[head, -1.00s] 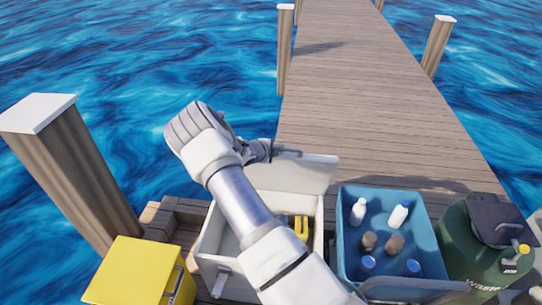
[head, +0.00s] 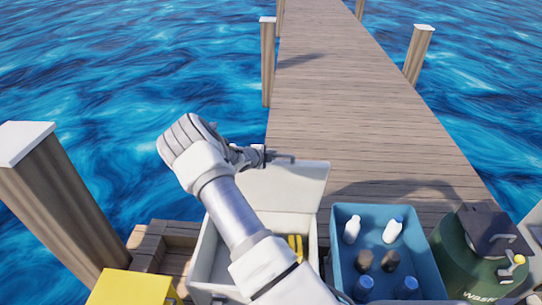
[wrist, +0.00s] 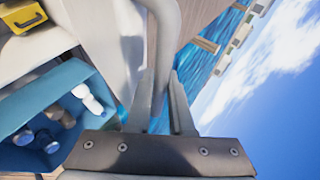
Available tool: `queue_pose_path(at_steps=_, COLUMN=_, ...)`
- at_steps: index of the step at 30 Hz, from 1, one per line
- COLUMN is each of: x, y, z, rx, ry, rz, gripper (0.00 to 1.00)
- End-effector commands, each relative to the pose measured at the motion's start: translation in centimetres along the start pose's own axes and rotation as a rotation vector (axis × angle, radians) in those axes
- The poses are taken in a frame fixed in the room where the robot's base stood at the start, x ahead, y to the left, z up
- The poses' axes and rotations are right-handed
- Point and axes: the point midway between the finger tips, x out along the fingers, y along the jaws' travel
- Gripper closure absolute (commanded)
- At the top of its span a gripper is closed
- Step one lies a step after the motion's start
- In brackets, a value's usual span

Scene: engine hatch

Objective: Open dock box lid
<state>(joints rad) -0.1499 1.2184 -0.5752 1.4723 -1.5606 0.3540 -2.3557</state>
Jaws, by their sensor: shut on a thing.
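The dock box (head: 206,253) is a white box at the lower middle of the head view, with its lid (head: 290,188) raised up at the back. Yellow items (head: 295,246) show inside. My gripper (head: 268,157) is at the lid's top edge, towards its left corner. In the wrist view my gripper (wrist: 163,85) has its fingers closed around a grey curved bar (wrist: 167,30), which looks like the lid's handle, beside the pale lid panel (wrist: 98,40). My arm hides part of the box's opening and front.
A blue crate (head: 338,262) with several bottles stands right of the box. A green waste container (head: 462,262) is further right. A yellow box (head: 130,288) is at the front left, near a wooden post (head: 55,210). The dock (head: 350,100) beyond is clear; water lies either side.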

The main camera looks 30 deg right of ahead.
Motion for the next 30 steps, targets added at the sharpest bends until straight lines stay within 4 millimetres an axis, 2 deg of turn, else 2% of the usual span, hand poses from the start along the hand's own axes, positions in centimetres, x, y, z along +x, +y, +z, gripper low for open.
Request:
queue_pose_path(at_steps=5, x=-0.1, y=0.1, z=0.2, rx=-0.001, ry=-0.004, rz=0.001, gripper=1.0)
queue_pose_path(at_steps=6, x=-0.1, y=0.1, z=0.2, rx=-0.001, ry=-0.004, rz=0.001, gripper=0.73)
queue_pose_path(at_steps=10, x=-0.1, y=0.0, z=0.1, rx=0.0, ry=-0.002, rz=0.001, gripper=0.5)
queue_pose_path(at_steps=18, x=-0.1, y=0.1, z=0.0, rx=0.0, ry=-0.001, rz=0.002, gripper=0.5)
queue_pose_path(at_steps=22, x=-1.0, y=0.1, z=0.1, rx=-0.001, ry=-0.002, rz=0.001, gripper=0.5)
queue_pose_path(at_steps=26, x=-3.1, y=0.1, z=0.2, rx=-0.002, ry=-0.003, rz=0.0, gripper=0.5)
queue_pose_path(at_steps=30, x=-6.5, y=0.0, z=0.2, rx=0.0, ry=-0.005, rz=0.0, gripper=0.5)
